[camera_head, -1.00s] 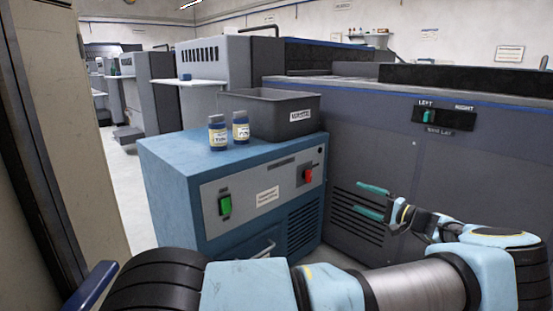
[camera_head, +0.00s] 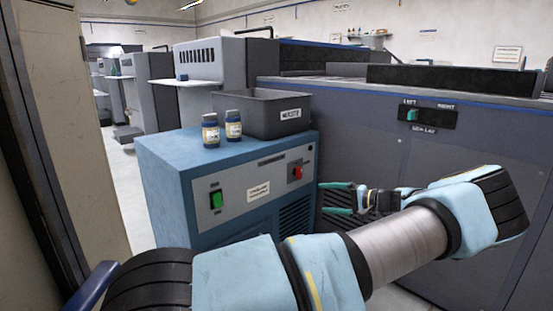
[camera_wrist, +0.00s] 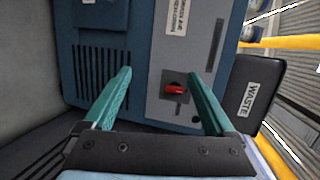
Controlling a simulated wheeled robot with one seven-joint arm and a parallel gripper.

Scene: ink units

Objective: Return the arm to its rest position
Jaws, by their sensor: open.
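My gripper (camera_head: 337,198) is open, its two teal fingers apart and pointing left, just right of the blue cabinet's front in the head view. In the wrist view my gripper (camera_wrist: 160,98) has nothing between its fingers. Beyond them is the blue cabinet (camera_wrist: 140,50) with a red switch (camera_wrist: 174,88), which also shows in the head view (camera_head: 297,173). My arm is bent across the lower part of the head view, its elbow at the right.
The cabinet also has a green switch (camera_head: 215,198). A large grey press (camera_head: 450,160) with a LEFT/RIGHT switch (camera_head: 413,115) stands close behind my arm. Open floor shows at left.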

